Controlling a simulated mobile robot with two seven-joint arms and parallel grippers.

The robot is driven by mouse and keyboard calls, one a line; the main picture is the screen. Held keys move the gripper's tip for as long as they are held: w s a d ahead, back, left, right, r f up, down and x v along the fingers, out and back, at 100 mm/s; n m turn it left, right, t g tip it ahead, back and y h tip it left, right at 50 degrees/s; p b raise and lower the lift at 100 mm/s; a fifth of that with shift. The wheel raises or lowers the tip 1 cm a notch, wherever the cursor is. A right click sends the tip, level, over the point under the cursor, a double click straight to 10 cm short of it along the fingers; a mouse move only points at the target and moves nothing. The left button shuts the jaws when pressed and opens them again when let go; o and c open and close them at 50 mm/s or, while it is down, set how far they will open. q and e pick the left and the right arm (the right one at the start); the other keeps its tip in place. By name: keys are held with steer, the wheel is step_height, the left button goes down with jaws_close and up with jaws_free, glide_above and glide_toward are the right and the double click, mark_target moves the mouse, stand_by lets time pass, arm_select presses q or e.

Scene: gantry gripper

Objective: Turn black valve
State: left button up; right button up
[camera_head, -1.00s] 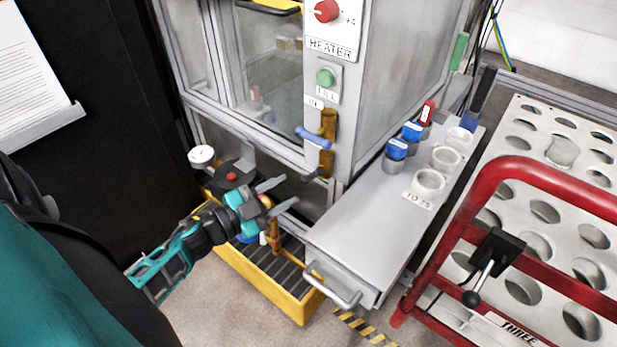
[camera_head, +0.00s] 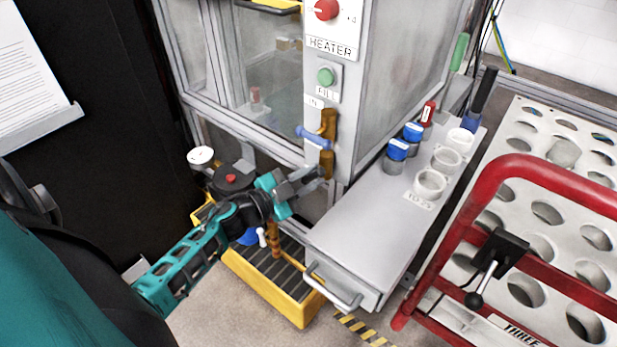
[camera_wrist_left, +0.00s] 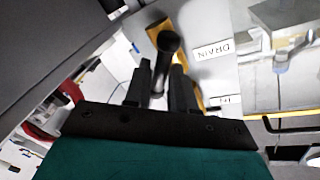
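My left gripper (camera_wrist_left: 160,78) is open, with one finger on each side of the handle. I cannot tell whether the fingers touch it. In the head view my left gripper (camera_head: 310,181) is at the lower corner of the heater cabinet, below the blue valve (camera_head: 314,137), and it hides most of the black valve. My right gripper is not in view.
The grey shelf (camera_head: 345,240) with cups and blue-capped jars stands to the right of the gripper. A red-railed cart (camera_head: 520,160) is farther right. A yellow-rimmed drain tray (camera_head: 290,305) lies below, and a black gauge unit (camera_head: 232,177) is close on the left.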

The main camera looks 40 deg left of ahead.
arm_select(q)
jaws_close()
steer(key=m+p, duration=0.3)
steer(key=shift+d+r+m+g+y, duration=0.1)
steer(key=shift+d+m+g+y, duration=0.05)
steer(key=shift+m+g+y, duration=0.2)
steer(key=m+p, duration=0.1)
steer(key=m, duration=0.1)
steer(key=shift+m+g+y+p, duration=0.25)
steer(key=shift+m+p, duration=0.1)
steer(key=shift+p, duration=0.05)
steer(key=shift+s+d+f+m+y+p, duration=0.15)
steer(key=shift+m+y+p, duration=0.1)
steer(key=shift+m, duration=0.4)
steer(key=shift+w+a+f+m+y+p, duration=0.1)
steer(key=shift+m+y+p, duration=0.1)
steer(key=shift+m, duration=0.45)
steer(key=shift+g, duration=0.3)
steer(key=shift+o, duration=1.8)
jaws_free()
